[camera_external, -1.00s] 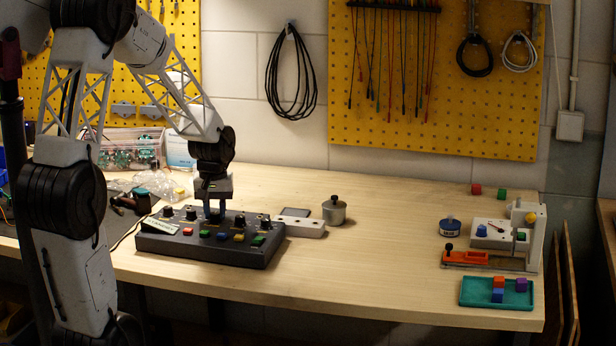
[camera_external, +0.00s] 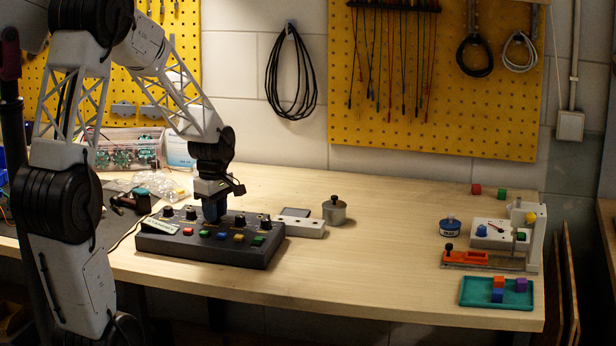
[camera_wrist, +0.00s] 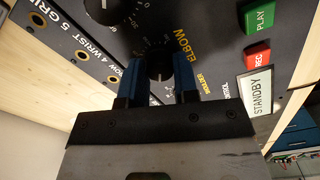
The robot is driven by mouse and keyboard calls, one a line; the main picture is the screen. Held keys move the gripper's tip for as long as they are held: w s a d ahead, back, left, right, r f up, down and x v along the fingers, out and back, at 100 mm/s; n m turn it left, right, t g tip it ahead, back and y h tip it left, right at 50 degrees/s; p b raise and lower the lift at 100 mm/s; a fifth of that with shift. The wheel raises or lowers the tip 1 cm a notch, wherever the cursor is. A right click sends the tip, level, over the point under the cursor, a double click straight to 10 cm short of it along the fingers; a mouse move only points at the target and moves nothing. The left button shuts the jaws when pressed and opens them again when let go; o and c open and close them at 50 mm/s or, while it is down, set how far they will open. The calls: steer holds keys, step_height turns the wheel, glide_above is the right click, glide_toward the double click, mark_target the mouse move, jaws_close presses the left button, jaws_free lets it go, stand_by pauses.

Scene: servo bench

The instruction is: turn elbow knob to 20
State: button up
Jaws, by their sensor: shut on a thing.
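The dark control box (camera_external: 205,247) sits on the bench with a row of black knobs along its top. My gripper (camera_external: 213,214) is down at the middle of that row. In the wrist view, the blue fingers of my gripper (camera_wrist: 158,82) stand on both sides of a black knob (camera_wrist: 158,64) and are shut on it. Yellow ELBOW lettering (camera_wrist: 184,45) and a printed dial scale lie beside this knob. Its pointer and exact setting cannot be read. In the external view my fingers hide the knob.
Another black knob (camera_wrist: 104,9) is close by. The box also has a green PLAY button (camera_wrist: 259,18), a red REC button (camera_wrist: 256,57) and a STANDBY display (camera_wrist: 256,93). A metal pot (camera_external: 334,211) stands right of the box. The bench beyond it is largely clear.

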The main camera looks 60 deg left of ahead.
steer(key=n, duration=0.4)
steer(key=shift+r+n, duration=0.1)
steer(key=shift+n, duration=0.2)
steer(key=n, duration=0.4)
stand_by(0.4)
steer(key=o, duration=0.9)
steer(key=shift+o, duration=0.2)
steer(key=shift+r, duration=3.85)
